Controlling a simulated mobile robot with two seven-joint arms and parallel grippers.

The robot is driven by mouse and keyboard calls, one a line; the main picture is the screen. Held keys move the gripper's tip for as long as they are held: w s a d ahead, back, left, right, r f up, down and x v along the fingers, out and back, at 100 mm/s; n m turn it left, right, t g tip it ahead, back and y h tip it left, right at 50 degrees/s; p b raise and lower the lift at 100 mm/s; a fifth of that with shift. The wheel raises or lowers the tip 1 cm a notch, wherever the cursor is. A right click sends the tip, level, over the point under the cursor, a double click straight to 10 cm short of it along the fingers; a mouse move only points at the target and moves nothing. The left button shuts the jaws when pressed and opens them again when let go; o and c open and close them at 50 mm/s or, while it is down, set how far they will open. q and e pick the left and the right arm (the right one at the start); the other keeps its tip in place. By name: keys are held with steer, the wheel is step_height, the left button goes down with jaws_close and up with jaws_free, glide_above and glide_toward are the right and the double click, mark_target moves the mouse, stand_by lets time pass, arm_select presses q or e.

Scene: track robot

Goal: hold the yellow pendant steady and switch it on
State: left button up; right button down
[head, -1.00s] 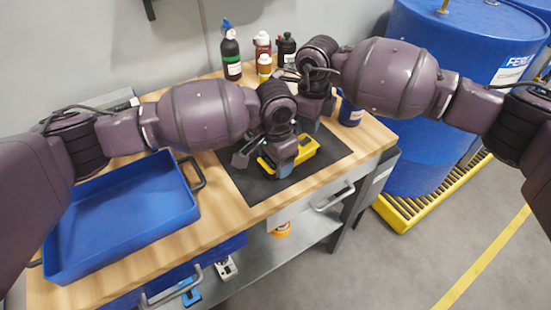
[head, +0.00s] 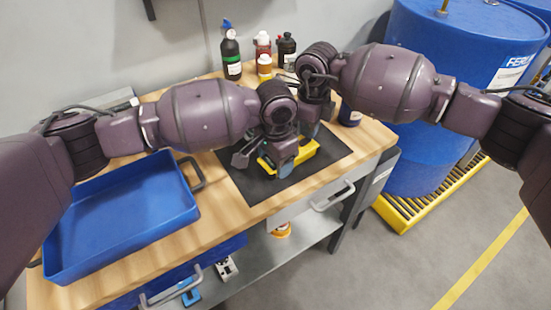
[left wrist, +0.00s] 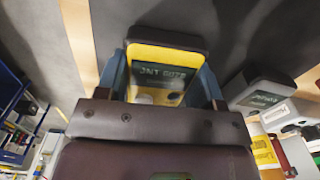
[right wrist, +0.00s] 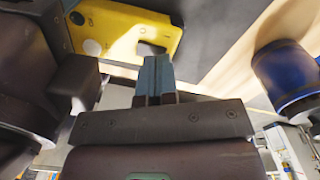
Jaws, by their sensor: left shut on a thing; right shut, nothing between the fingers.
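The yellow pendant (head: 307,151) lies on the black mat (head: 248,181) on the workbench. In the left wrist view the pendant (left wrist: 160,72) shows a dark screen with green lettering, between the fingers of my left gripper (left wrist: 170,85). My left gripper (head: 284,166) is shut on the pendant. My right gripper (right wrist: 153,72) is shut and empty. In the head view my left gripper hides much of the pendant.
A grey device (left wrist: 262,92) lies beside the pendant. A blue tray (head: 125,215) stands at the left of the bench. Bottles (head: 231,55) stand at the back, and a blue container (head: 349,115) is right of the mat. A big blue drum (head: 440,130) stands right of the bench.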

steer(key=shift+f, duration=0.45)
